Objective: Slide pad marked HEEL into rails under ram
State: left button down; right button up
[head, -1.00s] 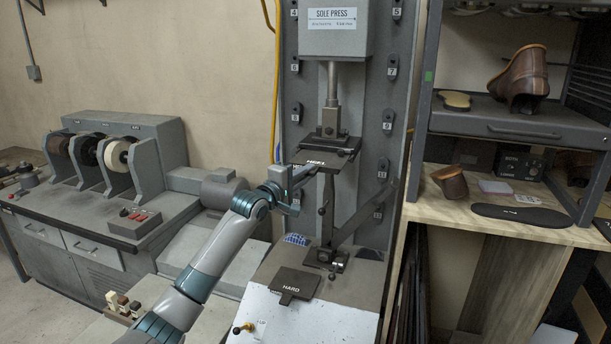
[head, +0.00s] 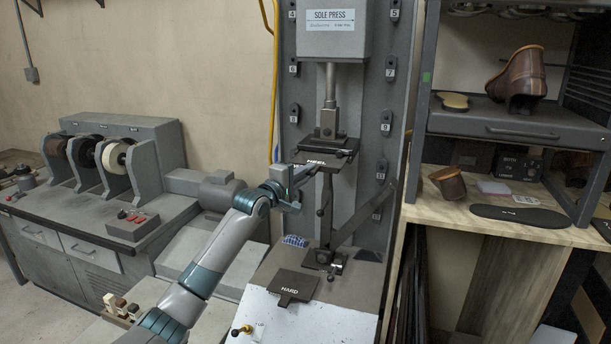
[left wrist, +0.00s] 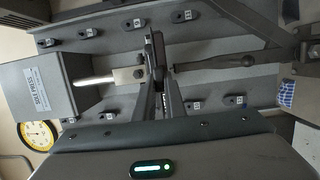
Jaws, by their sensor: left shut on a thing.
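The dark pad with white HEEL lettering (head: 316,163) is level, just below the dark plate at the bottom of the press ram (head: 329,95). My left gripper (head: 298,178) is at the pad's left front side and shut on it. In the left wrist view the fingers (left wrist: 161,98) close on the thin dark pad, seen nearly edge-on (left wrist: 157,50), beside the ram's plate. The pad's far part overlaps the plate's place under the ram. The rails are hard to make out, so I cannot tell how far in the pad sits. My right gripper is not in view.
A dark pad marked HARD (head: 290,287) lies on the sloped front surface below. A lever (head: 322,212) and a diagonal brace (head: 362,212) stand below the ram. A shelf unit (head: 510,118) with shoes stands at right, grinding wheels (head: 90,155) at left.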

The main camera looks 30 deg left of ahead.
pick_arm(q)
jog(key=shift+w+a+r, duration=0.1)
jog(key=shift+w+r, duration=0.1)
jog(key=shift+w, duration=0.1)
jog(key=shift+w+a, duration=0.1)
jog(key=shift+w, duration=0.15)
dwell(0.4)
jog(key=shift+w+a+b, duration=0.15)
jog(key=shift+w+b, duration=0.2)
jog(key=shift+w, duration=0.35)
jog(key=shift+w+a+b, duration=0.25)
jog(key=shift+w+b, duration=0.2)
jog(key=shift+w, duration=0.55)
jog(key=shift+w, duration=0.25)
jog(key=shift+w+a, duration=0.15)
jog(key=shift+w, duration=0.2)
jog(key=shift+w+b, duration=0.2)
jog(key=shift+b, duration=0.25)
